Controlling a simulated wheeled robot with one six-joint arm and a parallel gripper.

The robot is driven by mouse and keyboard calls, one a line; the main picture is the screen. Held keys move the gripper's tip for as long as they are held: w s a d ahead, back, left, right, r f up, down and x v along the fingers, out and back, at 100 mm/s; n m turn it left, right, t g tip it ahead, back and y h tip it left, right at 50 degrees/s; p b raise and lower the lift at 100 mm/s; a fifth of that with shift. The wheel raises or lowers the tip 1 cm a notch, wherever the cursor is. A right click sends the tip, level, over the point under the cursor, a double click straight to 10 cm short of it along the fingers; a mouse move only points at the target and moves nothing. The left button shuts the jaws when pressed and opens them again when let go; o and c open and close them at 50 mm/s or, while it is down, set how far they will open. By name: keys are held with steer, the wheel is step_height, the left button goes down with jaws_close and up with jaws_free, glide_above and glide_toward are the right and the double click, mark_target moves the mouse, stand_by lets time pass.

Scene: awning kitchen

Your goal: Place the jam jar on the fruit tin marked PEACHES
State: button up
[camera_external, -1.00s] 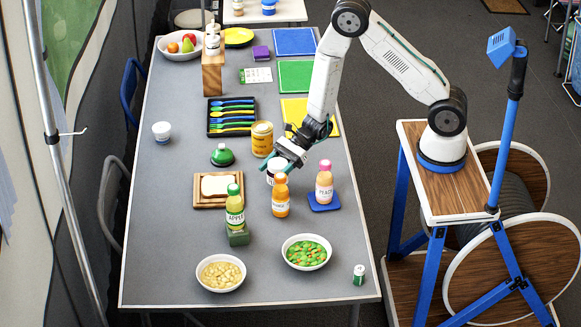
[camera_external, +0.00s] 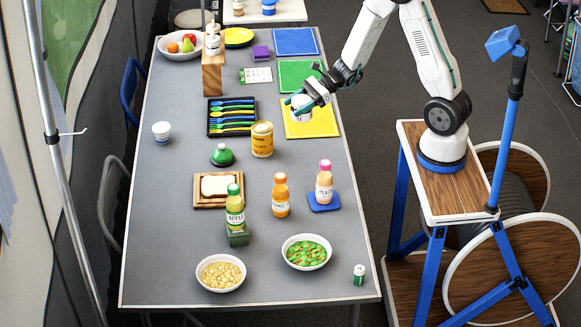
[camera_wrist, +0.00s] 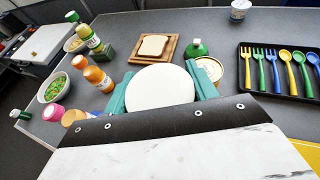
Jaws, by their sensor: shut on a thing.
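The jam jar (camera_external: 301,110) is held in the air over the yellow mat in the external view. In the wrist view its round white lid (camera_wrist: 160,88) faces the camera. My gripper (camera_external: 300,98) is shut on the jar; its teal fingers sit on either side of it in the wrist view. The fruit tin (camera_external: 262,143) stands upright on the table, left of and nearer than the jar. It has a yellow label, too small to read. In the wrist view the tin's bare top (camera_wrist: 211,66) shows just beyond the right finger.
A cutlery tray (camera_external: 231,132) lies left of the tin. A pink-capped bottle (camera_external: 324,184) stands on a blue coaster. The tin's top is clear.

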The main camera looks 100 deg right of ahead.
steer(key=shift+s+d+r, duration=0.1)
steer(key=shift+s, duration=0.35)
steer(key=shift+s+d+r, duration=0.1)
steer(key=shift+s, duration=0.35)
steer(key=shift+s+a+f, duration=0.1)
steer(key=shift+s+a, duration=0.05)
steer(key=shift+a, duration=0.2)
glide_above(257, 128)
steer(key=shift+s+f, duration=0.2)
steer(key=shift+f, duration=0.6)
steer(key=shift+w+d+f, duration=0.1)
steer(key=shift+w+f, duration=0.05)
steer(key=shift+f, duration=1.6)
steer(key=shift+f, duration=0.1)
steer(key=o, duration=1.1)
steer(key=shift+f, duration=0.1)
steer(key=shift+o, duration=0.2)
